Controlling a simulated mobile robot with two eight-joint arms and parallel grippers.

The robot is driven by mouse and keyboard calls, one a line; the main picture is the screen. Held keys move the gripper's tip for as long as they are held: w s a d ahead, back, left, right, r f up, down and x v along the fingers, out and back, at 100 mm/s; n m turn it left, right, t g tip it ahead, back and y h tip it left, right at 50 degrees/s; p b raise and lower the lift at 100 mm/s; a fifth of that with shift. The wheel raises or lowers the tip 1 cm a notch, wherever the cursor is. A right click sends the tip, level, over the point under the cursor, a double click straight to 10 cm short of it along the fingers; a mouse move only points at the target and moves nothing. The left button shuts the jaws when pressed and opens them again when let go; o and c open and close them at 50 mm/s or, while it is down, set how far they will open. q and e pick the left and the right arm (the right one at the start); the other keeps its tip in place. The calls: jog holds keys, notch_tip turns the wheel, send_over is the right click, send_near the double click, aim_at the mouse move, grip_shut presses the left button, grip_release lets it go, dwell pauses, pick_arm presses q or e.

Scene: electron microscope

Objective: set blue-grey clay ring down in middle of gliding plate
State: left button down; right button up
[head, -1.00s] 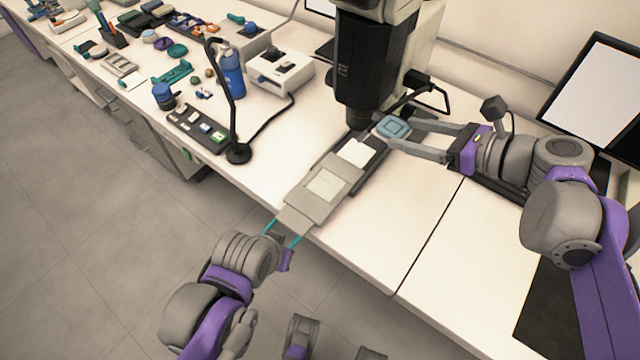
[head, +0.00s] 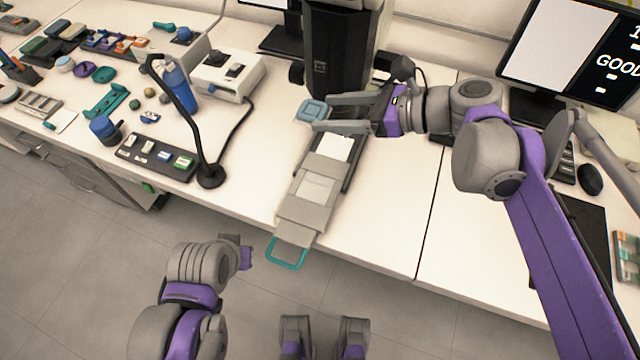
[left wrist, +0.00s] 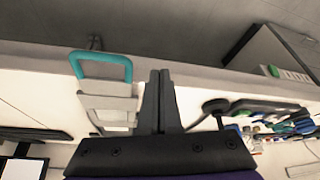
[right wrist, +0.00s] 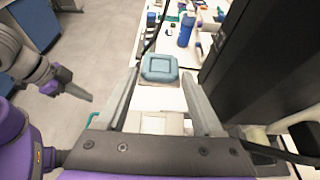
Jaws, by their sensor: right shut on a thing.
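In the right wrist view the ring (right wrist: 159,69) sits between the far ends of the two fingers. The grey gliding plate (head: 303,216) lies below and nearer than the ring, with a pale square in its middle and a teal handle (head: 286,254) over the bench's front edge. The ring is apart from the plate. My left gripper (head: 246,252) is left of the handle, apart from it; its fingers are together in the left wrist view (left wrist: 160,75).
The dark microscope column (head: 340,60) stands behind my right gripper. A black gooseneck lamp (head: 208,172), a blue bottle (head: 181,90) and a white device (head: 228,76) stand to the left.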

jog(key=b, duration=0.4)
send_over(331, 192)
notch_tip(331, 192, down, 21)
jog(key=shift+a+f, duration=0.1)
jog(key=shift+f+b, duration=0.7)
jog(key=shift+f, duration=1.35)
jog(key=shift+f, duration=0.1)
jog(key=o, duration=1.4)
jog(key=shift+r, duration=0.25)
jog(key=p+v, duration=0.1)
jog(key=v, duration=1.1)
jog(key=shift+f+p, duration=0.1)
jog(key=shift+p, duration=0.2)
